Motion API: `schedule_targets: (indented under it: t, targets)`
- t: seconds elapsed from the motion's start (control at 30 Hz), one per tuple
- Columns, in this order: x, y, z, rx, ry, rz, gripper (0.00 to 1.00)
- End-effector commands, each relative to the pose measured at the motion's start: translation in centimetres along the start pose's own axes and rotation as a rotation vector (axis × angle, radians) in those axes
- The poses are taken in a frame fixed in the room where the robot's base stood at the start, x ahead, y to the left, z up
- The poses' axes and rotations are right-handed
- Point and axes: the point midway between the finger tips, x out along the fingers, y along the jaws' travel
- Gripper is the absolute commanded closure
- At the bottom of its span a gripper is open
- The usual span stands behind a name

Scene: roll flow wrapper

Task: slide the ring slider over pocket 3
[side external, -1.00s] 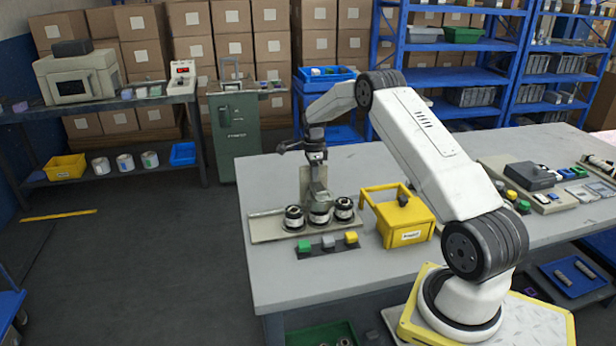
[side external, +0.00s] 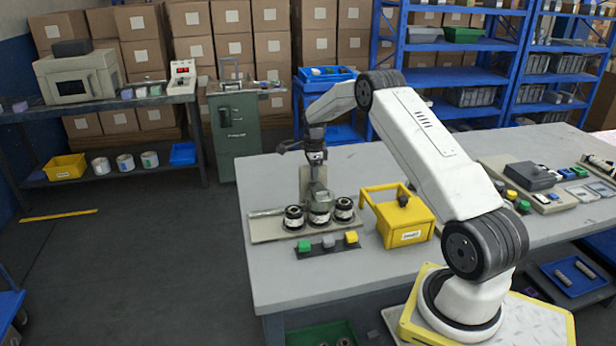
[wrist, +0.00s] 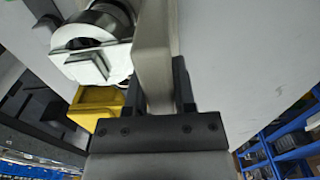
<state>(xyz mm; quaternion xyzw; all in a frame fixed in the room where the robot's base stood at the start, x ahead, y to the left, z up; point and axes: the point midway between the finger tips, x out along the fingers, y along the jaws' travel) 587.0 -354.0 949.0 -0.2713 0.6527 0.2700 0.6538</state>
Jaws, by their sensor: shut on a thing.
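The fixture plate (side external: 262,231) lies at the left end of the table and bears a row of three round pockets with dark rims and pale tops. The left pocket (side external: 293,217) and right pocket (side external: 343,208) show clearly; I cannot read any numbers. My gripper (side external: 318,178) points down above the middle one. In the wrist view my gripper (wrist: 158,78) is shut on a pale upright piece (wrist: 154,45), which appears to be the ring slider's handle. A pale and dark round part (wrist: 100,38) is beside it. The slider's ring is hard to make out.
A yellow box with a handle (side external: 408,221) stands just right of the fixture. A dark strip with green, grey and yellow blocks (side external: 328,245) lies in front. The tabletop farther left is narrow.

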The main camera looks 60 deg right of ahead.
Motion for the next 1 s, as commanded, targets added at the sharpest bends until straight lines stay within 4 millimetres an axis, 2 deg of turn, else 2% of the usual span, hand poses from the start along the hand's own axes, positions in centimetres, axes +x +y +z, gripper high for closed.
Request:
schedule_targets:
  t: [0.17, 0.27, 0.6, 0.7, 0.97, 1.0]
  targets:
    - [-0.1, 0.0, -0.2, 0.000, 0.000, 0.000, 1.00]
    - [-0.1, -0.1, -1.2, 0.002, 0.000, 0.000, 1.00]
    - [0.0, -0.1, -7.7, 0.003, 0.002, 0.001, 1.00]
    - [0.0, -0.1, -8.4, 0.001, 0.002, 0.001, 1.00]
    - [0.0, -0.1, -8.7, 0.001, 0.004, 0.001, 1.00]
    - [0.0, -0.1, -8.7, 0.001, 0.004, 0.001, 0.65]
